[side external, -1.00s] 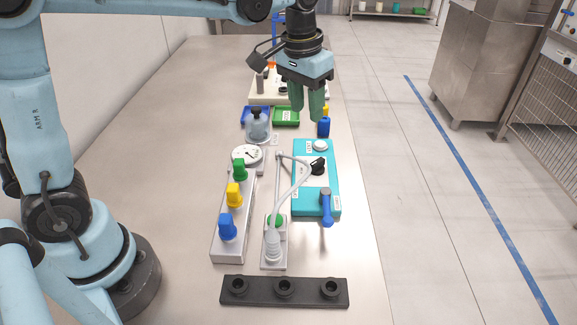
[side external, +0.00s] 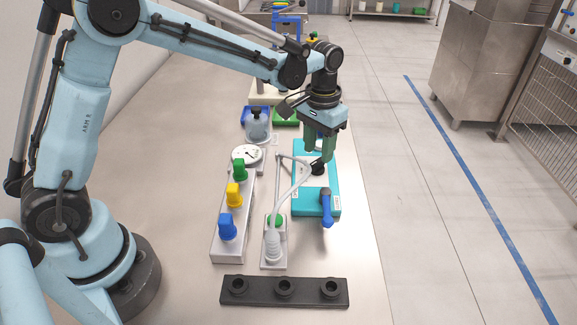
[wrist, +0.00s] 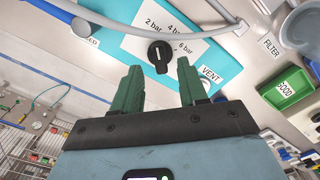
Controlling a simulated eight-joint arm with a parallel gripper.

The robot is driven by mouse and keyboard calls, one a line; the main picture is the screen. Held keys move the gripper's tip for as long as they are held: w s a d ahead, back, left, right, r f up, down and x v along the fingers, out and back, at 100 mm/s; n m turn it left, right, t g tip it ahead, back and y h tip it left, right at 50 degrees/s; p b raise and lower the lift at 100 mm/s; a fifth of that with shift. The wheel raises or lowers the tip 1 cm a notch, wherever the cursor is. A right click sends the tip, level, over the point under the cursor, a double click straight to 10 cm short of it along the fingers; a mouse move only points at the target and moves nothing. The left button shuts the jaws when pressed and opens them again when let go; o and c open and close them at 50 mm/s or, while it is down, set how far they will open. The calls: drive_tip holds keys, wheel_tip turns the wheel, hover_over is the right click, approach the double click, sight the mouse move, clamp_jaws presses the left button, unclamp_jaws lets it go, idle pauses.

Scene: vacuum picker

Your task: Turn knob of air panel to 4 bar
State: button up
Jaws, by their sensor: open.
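The air panel is a teal box (side external: 302,203) on the bench in the side view; its teal face (wrist: 118,62) with a white plate fills the top of the wrist view. A black knob (wrist: 159,55) sits on the plate, with printed marks 2 bar, 4 bar and 6 bar around it. The knob (side external: 317,169) also shows in the side view just below the fingertips. My gripper (wrist: 159,67) is open, its green fingers pointing at the panel with the knob between the tips in the picture. My gripper (side external: 318,157) appears above the knob; I cannot tell whether it touches.
A blue lever (side external: 326,205) stands at the panel's near end. A pale hose (side external: 297,187) curves beside the panel's left edge. A block with green, yellow and blue knobs (side external: 228,226) and a black three-hole rack (side external: 284,291) lie nearby.

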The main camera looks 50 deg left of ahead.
sight(318, 161)
drive_tip(key=shift+f, duration=1.55)
clamp_jaws()
